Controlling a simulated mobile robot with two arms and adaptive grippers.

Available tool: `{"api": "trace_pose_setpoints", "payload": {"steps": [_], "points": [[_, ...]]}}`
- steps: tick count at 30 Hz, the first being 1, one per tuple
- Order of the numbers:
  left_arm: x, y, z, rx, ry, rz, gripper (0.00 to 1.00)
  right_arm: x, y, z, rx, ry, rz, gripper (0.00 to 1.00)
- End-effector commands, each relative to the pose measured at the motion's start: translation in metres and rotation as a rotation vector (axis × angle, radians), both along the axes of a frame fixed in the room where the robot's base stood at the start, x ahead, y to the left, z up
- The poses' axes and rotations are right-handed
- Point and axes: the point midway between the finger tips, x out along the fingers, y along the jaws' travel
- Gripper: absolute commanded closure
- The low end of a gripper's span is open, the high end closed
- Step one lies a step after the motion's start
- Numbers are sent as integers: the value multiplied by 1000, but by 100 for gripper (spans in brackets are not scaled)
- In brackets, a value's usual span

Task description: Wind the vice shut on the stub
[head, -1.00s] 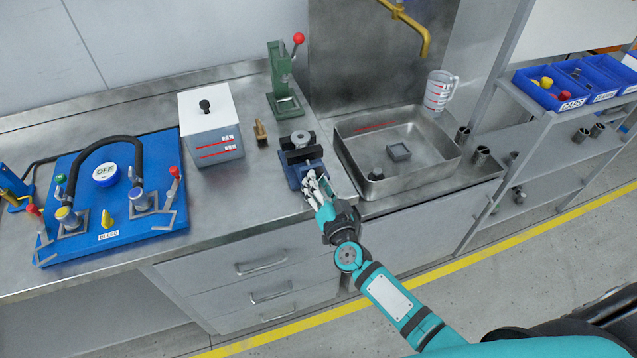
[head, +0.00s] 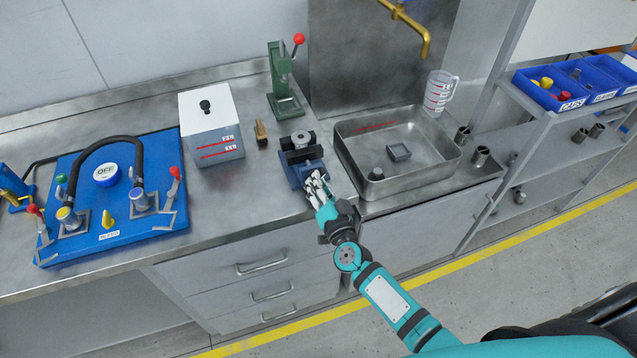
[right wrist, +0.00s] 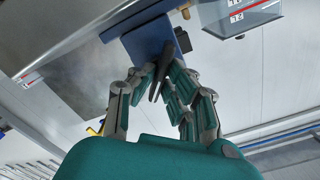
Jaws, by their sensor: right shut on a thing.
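The blue vice (head: 294,176) with dark jaws stands at the bench's front edge, left of the sink tray. A grey round stub (head: 301,138) sits upright at the jaws; I cannot tell whether both jaws touch it. My right gripper (head: 317,187) is at the front of the vice, its fingers shut on the vice handle. In the right wrist view the fingers close around the dark handle (right wrist: 158,76), in front of the blue vice body (right wrist: 146,42). The fingers hide most of the handle in the head view. My left gripper is not in view.
A metal tray (head: 368,189) with small parts lies right of the vice. A brass fitting (head: 261,134), a white-lidded container (head: 212,152) and a green press (head: 284,95) stand behind and left. A blue pump board (head: 150,229) lies further left. Bare bench lies between.

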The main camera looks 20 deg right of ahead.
Motion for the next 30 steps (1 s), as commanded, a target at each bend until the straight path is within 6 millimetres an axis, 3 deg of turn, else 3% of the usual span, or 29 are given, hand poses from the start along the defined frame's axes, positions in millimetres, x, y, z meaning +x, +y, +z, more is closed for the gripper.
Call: {"api": "trace_pose_setpoints", "payload": {"steps": [8,9,14,23,30], "points": [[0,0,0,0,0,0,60,0,0,0,11,0,0,100],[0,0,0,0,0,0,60,0,0,0,11,0,0,86],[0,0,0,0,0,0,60,0,0,0,10,0,0,66],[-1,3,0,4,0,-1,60,-3,0,-1,10,2,0,66],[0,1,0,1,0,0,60,-39,-1,-2,10,4,0,66]]}}
